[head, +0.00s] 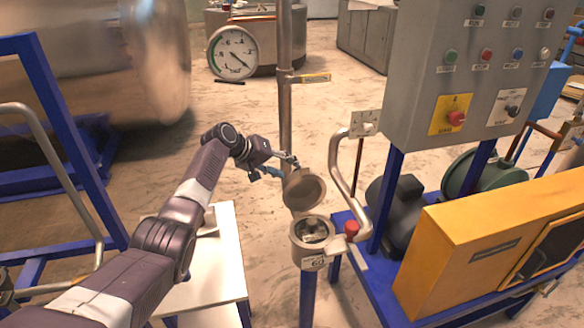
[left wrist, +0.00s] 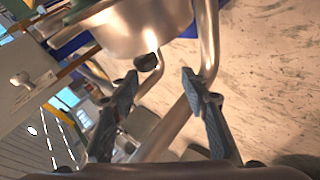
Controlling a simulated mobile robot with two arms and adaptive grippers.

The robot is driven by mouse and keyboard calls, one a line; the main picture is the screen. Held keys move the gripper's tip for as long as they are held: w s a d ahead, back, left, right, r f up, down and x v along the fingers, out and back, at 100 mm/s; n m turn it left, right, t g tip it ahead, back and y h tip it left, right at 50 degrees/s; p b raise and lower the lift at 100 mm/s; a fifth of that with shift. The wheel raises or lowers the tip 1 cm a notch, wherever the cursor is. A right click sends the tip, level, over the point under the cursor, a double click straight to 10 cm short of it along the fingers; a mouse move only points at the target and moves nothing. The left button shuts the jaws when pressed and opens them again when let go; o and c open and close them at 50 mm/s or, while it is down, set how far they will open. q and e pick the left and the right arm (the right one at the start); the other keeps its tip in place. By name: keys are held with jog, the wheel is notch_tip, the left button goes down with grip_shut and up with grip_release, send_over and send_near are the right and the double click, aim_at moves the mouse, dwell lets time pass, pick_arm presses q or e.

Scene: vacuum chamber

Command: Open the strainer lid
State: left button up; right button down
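The strainer (head: 315,245) is a metal pot on a blue post in the head view. Its round lid (head: 304,191) is tilted up at the back of the rim, so the inside of the pot shows. My left gripper (head: 286,166) is just behind and left of the raised lid. In the left wrist view the lid (left wrist: 140,28) fills the top, with a dark knob (left wrist: 147,62) on it. The left gripper's fingers (left wrist: 158,85) are spread apart, with the knob just beyond and between their tips; nothing is clasped. My right gripper is in neither view.
A vertical pipe (head: 285,100) rises behind the strainer. A bent pipe (head: 340,165) and a red knob (head: 351,228) are close at its right. A grey control panel (head: 480,70) and a yellow cabinet (head: 470,240) stand further right. A white table (head: 215,265) is at the left.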

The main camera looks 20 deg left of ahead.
pick_arm(q)
jog(key=shift+s+a+r+p, duration=0.4)
jog(key=shift+a+r+p, duration=0.25)
jog(key=shift+r+p, duration=0.1)
jog(key=shift+s+a+r+p, duration=0.35)
jog(key=shift+a+r+p, duration=0.25)
jog(key=shift+r+p, duration=0.1)
jog(key=v, duration=1.2)
